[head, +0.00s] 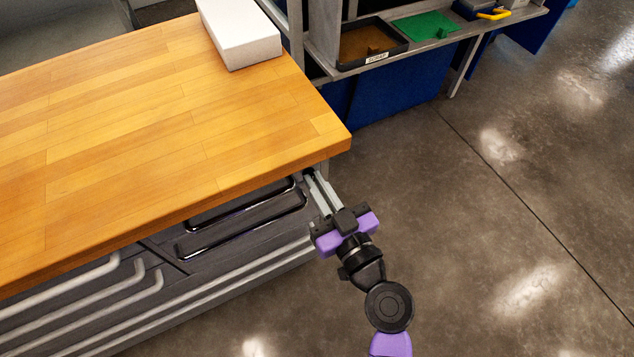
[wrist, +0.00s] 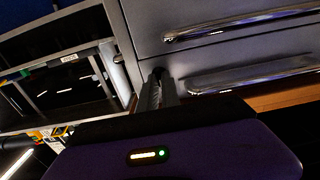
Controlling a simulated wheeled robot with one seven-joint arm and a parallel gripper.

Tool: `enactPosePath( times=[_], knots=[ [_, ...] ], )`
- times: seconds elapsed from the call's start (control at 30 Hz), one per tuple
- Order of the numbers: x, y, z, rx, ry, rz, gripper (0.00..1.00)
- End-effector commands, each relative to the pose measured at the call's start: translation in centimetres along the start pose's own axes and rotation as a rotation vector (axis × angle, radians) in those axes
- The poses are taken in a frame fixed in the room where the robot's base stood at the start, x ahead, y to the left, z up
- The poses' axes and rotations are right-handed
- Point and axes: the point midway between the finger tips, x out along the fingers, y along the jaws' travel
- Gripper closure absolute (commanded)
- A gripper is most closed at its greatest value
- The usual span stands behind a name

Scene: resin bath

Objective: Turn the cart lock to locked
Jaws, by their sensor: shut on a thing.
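The cart has a wooden top (head: 170,120) and a grey drawer front. My gripper (head: 313,180) reaches in under the near right corner of the top, at the end of the drawer front. Its two grey fingers are shut on a small dark part, the cart lock (head: 308,172), which is mostly hidden by the fingers and the top's edge. In the wrist view the lock (wrist: 158,72) shows as a dark bit at the fingertips, beside the drawers. Which way the lock is turned cannot be told.
Long drawer handles (head: 245,227) stick out left of my gripper. A white box (head: 240,35) lies on the top. Behind stands a shelf with a brown tray labelled SCRAP (head: 376,58) and a green tray (head: 426,25). The floor (head: 480,200) to the right is clear.

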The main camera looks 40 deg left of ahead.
Motion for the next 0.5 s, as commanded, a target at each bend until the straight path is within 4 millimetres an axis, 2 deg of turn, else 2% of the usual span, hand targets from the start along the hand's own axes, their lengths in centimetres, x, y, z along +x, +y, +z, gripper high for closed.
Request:
enactPosePath(
  times=[0.27,0.5],
  knots=[
    [-0.06,0.11,0.03,0.029,0.0,0.002,1.0],
    [-0.1,0.21,0.12,0.153,0.0,0.004,1.0]
  ],
)
